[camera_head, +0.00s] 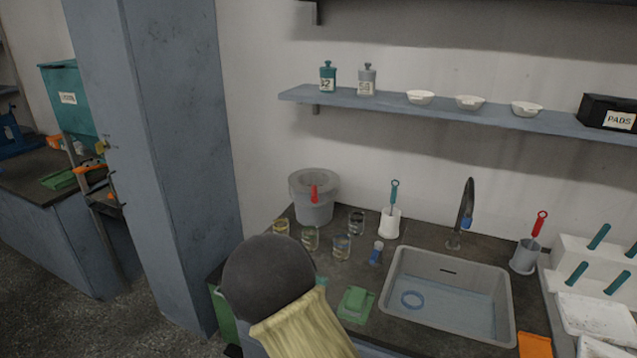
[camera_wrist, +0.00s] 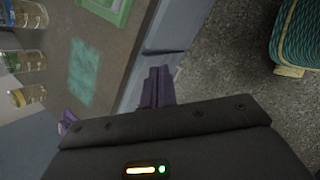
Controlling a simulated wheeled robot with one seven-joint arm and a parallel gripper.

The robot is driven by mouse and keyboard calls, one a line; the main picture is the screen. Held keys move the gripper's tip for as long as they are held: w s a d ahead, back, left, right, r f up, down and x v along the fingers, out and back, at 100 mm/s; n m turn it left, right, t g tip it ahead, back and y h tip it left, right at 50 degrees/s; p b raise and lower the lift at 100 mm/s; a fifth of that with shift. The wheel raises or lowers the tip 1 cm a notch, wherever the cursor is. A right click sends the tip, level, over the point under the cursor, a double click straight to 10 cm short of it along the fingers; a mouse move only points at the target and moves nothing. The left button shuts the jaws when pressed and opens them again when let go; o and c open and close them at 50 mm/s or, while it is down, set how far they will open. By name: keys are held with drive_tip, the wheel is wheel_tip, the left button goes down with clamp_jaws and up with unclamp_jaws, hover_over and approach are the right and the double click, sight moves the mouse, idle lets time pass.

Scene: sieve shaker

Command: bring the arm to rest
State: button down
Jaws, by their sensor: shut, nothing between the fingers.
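My gripper (camera_wrist: 160,74) shows in the wrist view with its purple fingers together and nothing between them. It is over the front edge of the dark counter (camera_wrist: 125,45), beside blue-grey cabinet fronts (camera_wrist: 178,25). In the head view my arm's dark rounded link and pale yellow sleeve stand in front of the counter's left end. The fingers are hidden there.
A green object (camera_head: 356,305) lies left of the sink (camera_head: 388,295). A blue-grey pillar (camera_head: 185,150) rises at left. Bare floor (camera_wrist: 235,60) lies beside the cabinets.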

drive_tip(key=s+d+r+m+g+y+p, duration=0.2)
drive_tip(key=s+d+r+m+y+p, duration=0.1)
drive_tip(key=s+d+r+m, duration=1.4)
drive_tip(key=s+r+m+p, duration=0.1)
drive_tip(key=m, duration=0.2)
drive_tip(key=shift+s+r+m+y+p, duration=0.15)
drive_tip(key=shift+r+m+y+p, duration=0.15)
drive_tip(key=shift+p, duration=0.05)
